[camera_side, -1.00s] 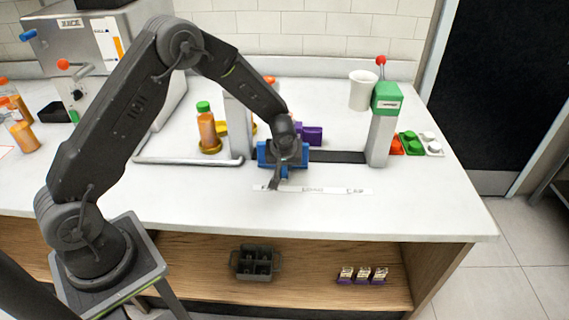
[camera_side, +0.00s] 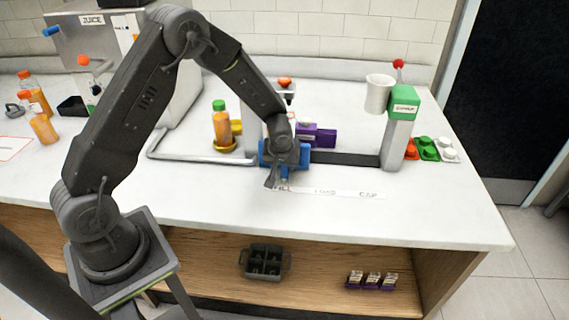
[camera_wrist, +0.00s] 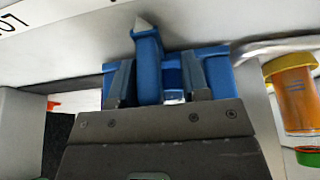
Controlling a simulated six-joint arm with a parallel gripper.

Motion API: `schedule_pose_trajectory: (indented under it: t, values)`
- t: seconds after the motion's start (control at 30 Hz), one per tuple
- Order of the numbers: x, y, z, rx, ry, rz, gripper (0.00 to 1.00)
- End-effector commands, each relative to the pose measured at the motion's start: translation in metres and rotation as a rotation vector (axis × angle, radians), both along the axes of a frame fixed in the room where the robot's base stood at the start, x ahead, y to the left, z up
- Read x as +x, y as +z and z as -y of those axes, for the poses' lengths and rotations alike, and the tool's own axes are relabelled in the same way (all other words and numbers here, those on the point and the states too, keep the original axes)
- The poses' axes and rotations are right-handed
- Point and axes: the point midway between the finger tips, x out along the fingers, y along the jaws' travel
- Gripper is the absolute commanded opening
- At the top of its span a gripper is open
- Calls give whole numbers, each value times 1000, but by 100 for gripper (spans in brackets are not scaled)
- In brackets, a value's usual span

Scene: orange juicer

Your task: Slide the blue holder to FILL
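The blue holder (camera_side: 303,156) sits at the left end of the dark rail (camera_side: 350,159), partly hidden behind my gripper (camera_side: 278,176). In the wrist view, the holder's upright blue handle (camera_wrist: 148,68) stands between the fingers of my gripper (camera_wrist: 160,85). The handle is close to the left finger, with a gap to the right finger, so the gripper is open around it. A pale pointed tip (camera_wrist: 142,24) tops the handle. The white label strip (camera_side: 345,193) lies in front; its left word, seemingly FILL, is partly covered by my gripper.
A grey post with a green head (camera_side: 404,97) and a white cup (camera_side: 379,95) stands at the rail's right end. An orange bottle (camera_side: 222,127) stands on a yellow base behind a silver bar (camera_side: 200,158). A purple block (camera_side: 325,136) is behind the rail.

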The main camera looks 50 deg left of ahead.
Motion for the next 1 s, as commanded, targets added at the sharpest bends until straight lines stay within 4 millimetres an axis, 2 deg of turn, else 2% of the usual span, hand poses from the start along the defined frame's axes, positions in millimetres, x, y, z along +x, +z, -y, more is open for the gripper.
schedule_pose_trajectory:
  t: [0.23, 0.37, 0.47, 0.8, 1.0]
  values:
    - [1, 0, 2, -2, -2, 3, 45]
    - [0, 8, 4, -3, -2, 5, 45]
    - [-4, 22, 8, -2, -3, 8, 45]
    - [-25, 91, 28, -1, -2, 7, 45]
    - [-33, 118, 36, 0, -2, 4, 45]
